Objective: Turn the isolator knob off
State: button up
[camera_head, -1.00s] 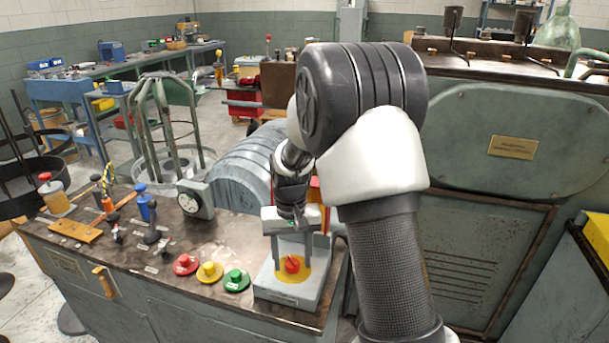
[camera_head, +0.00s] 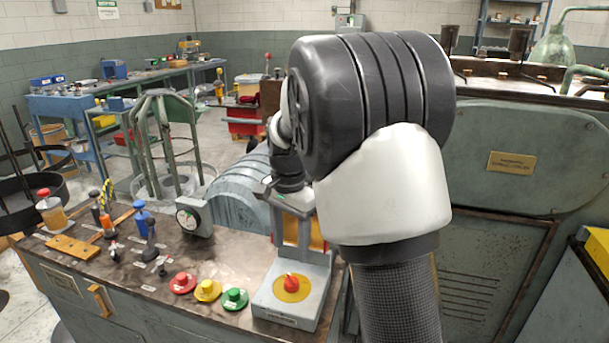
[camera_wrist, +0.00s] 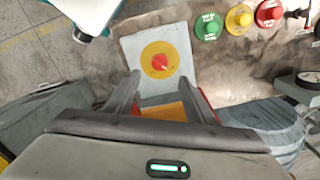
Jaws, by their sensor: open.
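The isolator knob (camera_head: 291,282) is red and sits on a round yellow plate on top of a grey box at the right end of the bench. In the wrist view the knob (camera_wrist: 160,62) shows whole, ahead of the fingers, with a small dark mark on it. My gripper (camera_head: 291,240) is above and behind the knob, apart from it. In the wrist view my gripper (camera_wrist: 160,90) has its fingers wide apart with nothing between them. The print on the box's label is too small to read.
Red (camera_head: 183,282), yellow (camera_head: 207,290) and green (camera_head: 235,299) push buttons stand left of the box. A dial gauge (camera_head: 189,219), several levers and a grey ribbed housing (camera_head: 240,190) are behind. A large green-grey machine (camera_head: 520,150) fills the right.

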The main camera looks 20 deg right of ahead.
jog(key=s+r+n+t+p, duration=0.1)
jog(key=s+r+p, duration=0.3)
jog(key=r, duration=0.6)
jog(key=s+r+n+t+p, duration=0.1)
jog(key=s+r+n+p, duration=0.3)
jog(key=s+r, duration=0.4)
jog(key=shift+r+t+p, duration=0.4)
jog(key=shift+r+p, duration=0.05)
jog(key=shift+r, duration=1.3)
jog(key=shift+a, duration=0.1)
